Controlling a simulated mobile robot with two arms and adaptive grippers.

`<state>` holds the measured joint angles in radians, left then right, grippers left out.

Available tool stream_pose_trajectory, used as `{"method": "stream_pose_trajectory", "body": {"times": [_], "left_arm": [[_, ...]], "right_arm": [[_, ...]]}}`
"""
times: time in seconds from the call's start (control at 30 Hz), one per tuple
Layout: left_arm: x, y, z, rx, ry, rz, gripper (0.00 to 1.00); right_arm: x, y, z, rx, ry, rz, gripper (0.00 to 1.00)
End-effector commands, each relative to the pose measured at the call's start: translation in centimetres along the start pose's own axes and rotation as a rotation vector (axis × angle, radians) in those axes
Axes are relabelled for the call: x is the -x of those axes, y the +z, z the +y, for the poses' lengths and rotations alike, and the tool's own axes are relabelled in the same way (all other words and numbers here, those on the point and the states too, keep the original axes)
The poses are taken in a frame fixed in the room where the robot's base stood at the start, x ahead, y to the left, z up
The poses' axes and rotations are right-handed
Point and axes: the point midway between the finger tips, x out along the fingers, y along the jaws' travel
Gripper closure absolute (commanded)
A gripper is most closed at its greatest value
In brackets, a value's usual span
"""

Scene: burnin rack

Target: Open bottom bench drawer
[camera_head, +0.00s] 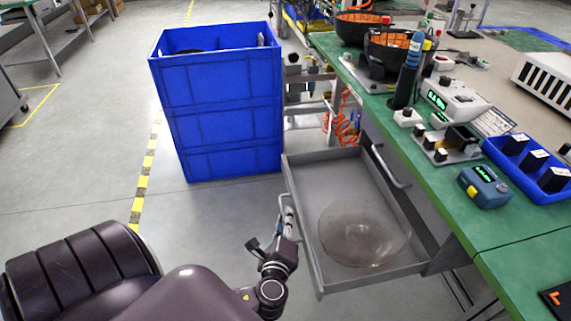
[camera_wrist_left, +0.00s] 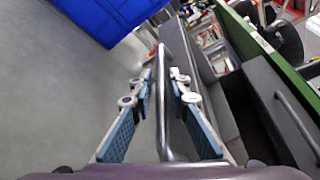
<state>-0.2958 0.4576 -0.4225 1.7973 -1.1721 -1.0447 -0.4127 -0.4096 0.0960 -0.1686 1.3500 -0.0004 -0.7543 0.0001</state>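The bottom bench drawer (camera_head: 335,178) is a grey tray. It stands pulled well out from under the green-topped bench, and its front faces left in the head view. Its bar handle (camera_head: 281,201) runs along that front. My left gripper (camera_head: 289,214) is at the handle. In the left wrist view the handle bar (camera_wrist_left: 162,95) passes between the two fingers of my left gripper (camera_wrist_left: 161,84). A gap shows on both sides of the bar, so the fingers are open around it. My right gripper is not in view.
A round translucent disc or dome (camera_head: 365,232) lies in the drawer. Another handle (camera_head: 391,167) shows on the bench front above it. A tall blue bin (camera_head: 222,110) stands close to the drawer's far corner.

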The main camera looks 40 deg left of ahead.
Motion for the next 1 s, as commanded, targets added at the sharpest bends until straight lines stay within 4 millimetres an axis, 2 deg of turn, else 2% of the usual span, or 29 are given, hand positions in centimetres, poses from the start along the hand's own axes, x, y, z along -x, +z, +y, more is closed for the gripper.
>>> {"method": "stream_pose_trajectory", "body": {"times": [0.2,0.33,0.7,0.9,1.0], "left_arm": [[0.0,0.1,-0.1,0.000,-0.002,-0.002,0.84],[1.1,0.0,-0.1,0.001,-0.002,0.000,0.84],[8.7,0.0,0.1,0.001,0.002,0.001,0.84],[11.3,0.0,0.0,0.001,0.001,0.000,0.84],[11.9,0.0,0.0,0.001,0.000,0.000,0.84]], "right_arm": [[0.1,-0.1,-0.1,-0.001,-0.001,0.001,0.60],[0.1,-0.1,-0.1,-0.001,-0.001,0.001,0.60],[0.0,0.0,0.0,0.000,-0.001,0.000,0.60],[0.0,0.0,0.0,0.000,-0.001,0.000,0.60],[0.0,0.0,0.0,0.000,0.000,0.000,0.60]]}}
